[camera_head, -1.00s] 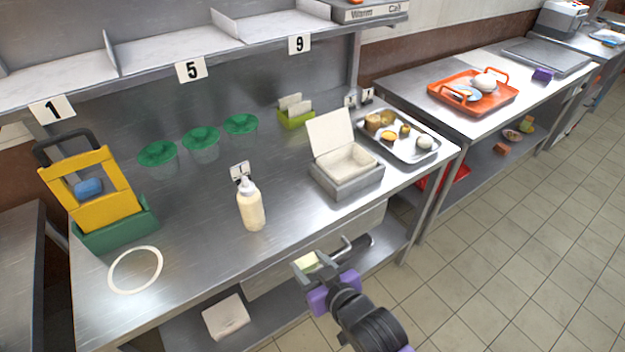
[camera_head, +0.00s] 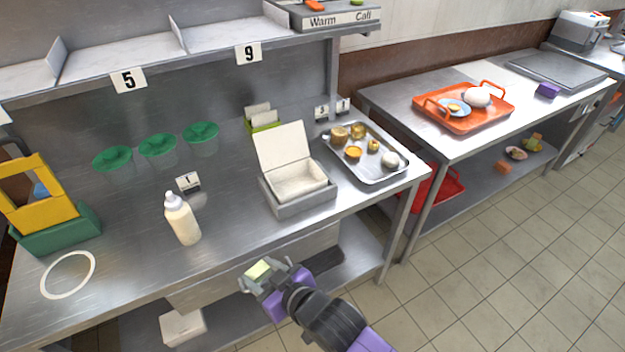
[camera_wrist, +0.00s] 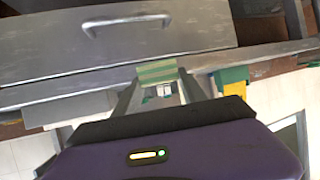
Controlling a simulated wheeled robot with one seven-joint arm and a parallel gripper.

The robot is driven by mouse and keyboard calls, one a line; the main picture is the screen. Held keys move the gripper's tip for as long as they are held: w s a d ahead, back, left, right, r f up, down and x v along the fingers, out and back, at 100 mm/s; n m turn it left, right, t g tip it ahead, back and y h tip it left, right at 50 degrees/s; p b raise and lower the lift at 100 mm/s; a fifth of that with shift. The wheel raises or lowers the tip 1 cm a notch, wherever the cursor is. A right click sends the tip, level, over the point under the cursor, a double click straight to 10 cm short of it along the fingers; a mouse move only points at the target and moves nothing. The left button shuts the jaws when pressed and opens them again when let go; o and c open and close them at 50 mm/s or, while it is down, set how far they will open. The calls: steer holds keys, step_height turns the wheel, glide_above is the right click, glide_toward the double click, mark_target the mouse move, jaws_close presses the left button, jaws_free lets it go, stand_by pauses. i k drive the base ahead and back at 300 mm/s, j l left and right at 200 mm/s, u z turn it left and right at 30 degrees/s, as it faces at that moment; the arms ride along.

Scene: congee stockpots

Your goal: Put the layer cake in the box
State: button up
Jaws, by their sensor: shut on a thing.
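The layer cake (camera_head: 258,270) is a small pale green piece held at the tip of my gripper (camera_head: 262,279), which is shut on it. In the wrist view the cake (camera_wrist: 157,71) shows green and pale stripes between the fingertips (camera_wrist: 160,88). My gripper is in front of the steel table's near edge, apart from the box. The box (camera_head: 298,191) is a white open box with its lid raised at the back, sitting in a grey tray on the table. Its inside looks empty and pale.
A white squeeze bottle (camera_head: 183,219) stands left of the box, and a steel tray (camera_head: 375,178) with several food pieces lies to its right. A white ring (camera_head: 68,274) lies at the left. A drawer with a handle (camera_wrist: 127,22) shows in the wrist view. The table between bottle and box is clear.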

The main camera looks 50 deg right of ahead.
mark_target(296, 184)
steer(key=k+l, duration=0.1)
steer(key=l, duration=0.55)
steer(key=k+l, duration=0.1)
steer(key=l, duration=0.55)
